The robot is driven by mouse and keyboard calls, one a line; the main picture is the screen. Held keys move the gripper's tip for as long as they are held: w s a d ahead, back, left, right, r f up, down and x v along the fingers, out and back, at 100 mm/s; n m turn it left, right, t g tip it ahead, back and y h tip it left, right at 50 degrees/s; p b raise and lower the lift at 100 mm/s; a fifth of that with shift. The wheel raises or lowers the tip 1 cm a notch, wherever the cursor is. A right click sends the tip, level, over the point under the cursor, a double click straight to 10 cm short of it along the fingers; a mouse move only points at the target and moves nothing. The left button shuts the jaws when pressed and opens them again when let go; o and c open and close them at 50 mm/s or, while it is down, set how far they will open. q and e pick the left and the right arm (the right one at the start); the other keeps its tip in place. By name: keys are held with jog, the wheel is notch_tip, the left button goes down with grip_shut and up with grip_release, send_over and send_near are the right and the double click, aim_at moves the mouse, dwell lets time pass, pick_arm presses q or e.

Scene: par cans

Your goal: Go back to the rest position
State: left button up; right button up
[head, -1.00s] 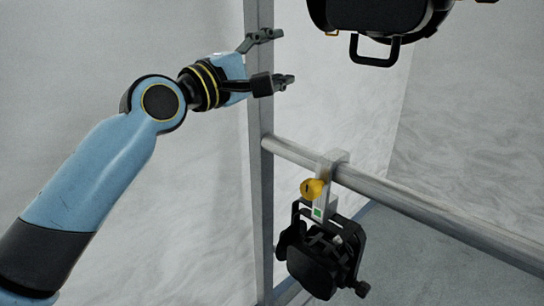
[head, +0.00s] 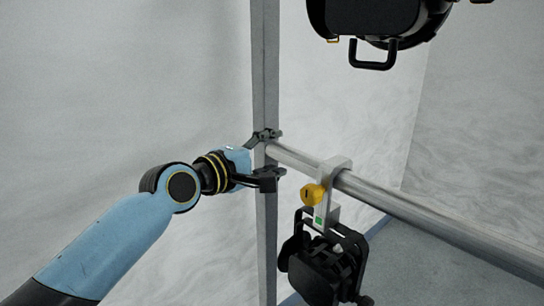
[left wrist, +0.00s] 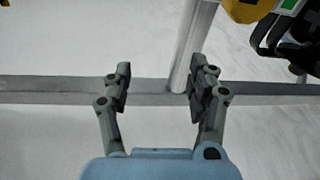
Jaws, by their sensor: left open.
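My left gripper (head: 270,155) is open and empty, in front of the grey upright post (head: 263,80) in the head view. It is at the height where the horizontal metal pipe (head: 430,220) meets the post. In the left wrist view its two fingers (left wrist: 158,88) stand well apart, with the post and pipe seen beyond them. I cannot tell whether the fingers touch either one. My right gripper is not in view.
A black par can (head: 320,268) hangs from the pipe by a grey clamp (head: 330,190) with a yellow knob (head: 312,194), close to the right of my left gripper. Another black fixture (head: 375,25) is at the top. Free room lies left of the post.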

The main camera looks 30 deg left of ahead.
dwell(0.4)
pick_arm(q)
jog(key=s+a+f+m+g+y+b, duration=0.1)
jog(key=s+f+g+b, duration=0.35)
jog(key=f, duration=1.05)
jog(key=s+a+f+m+g+y, duration=0.15)
jog(key=s+f, duration=0.55)
jog(key=f, duration=0.8)
jog(key=s+a+f+g+y+b, duration=0.1)
jog(key=s+f+g+b, duration=0.15)
jog(key=s+f, duration=0.75)
jog(key=s+a+f+m+g+b, duration=0.1)
jog(key=s+f+m+g, duration=0.2)
jog(key=s+f+m, duration=0.4)
jog(key=s+a+f+m+g+y+b, duration=0.1)
jog(key=s+f+m+g, duration=0.3)
jog(key=s+f, duration=1.5)
jog(key=shift+s+a+f+m+b, duration=0.3)
jog(key=shift+s+m, duration=1.15)
jog(key=shift+s, duration=1.6)
